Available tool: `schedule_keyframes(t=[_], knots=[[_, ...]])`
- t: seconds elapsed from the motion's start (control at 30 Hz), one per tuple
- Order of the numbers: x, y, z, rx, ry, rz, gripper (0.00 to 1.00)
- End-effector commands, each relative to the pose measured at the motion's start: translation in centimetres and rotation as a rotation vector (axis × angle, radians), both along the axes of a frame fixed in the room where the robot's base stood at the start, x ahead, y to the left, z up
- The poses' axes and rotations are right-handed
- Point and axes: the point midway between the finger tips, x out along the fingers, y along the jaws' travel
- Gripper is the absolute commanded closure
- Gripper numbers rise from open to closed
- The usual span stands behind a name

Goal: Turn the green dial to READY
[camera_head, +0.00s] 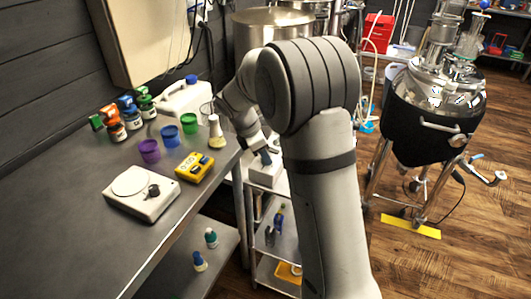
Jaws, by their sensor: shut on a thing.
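My gripper (265,158) is at the end of my arm, pointing down at a white box (267,175) on the upper shelf of a cart right of the bench. It is shut on a small part at the top of this box, apparently the green dial. The fingers and my arm hide the dial, so its green colour and its pointer do not show. No READY mark can be read. The dark fingertips are small in this view, and part of the box lies behind my arm.
A steel vessel (435,110) stands on the right. Wooden floor (460,250) is open at lower right.

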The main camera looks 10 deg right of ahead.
Motion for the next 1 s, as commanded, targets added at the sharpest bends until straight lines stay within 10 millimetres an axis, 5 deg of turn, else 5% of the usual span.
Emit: schedule_keyframes(t=[1.0], knots=[[0.31, -0.06, 0.05, -0.002, 0.010, -0.872, 0.97]])
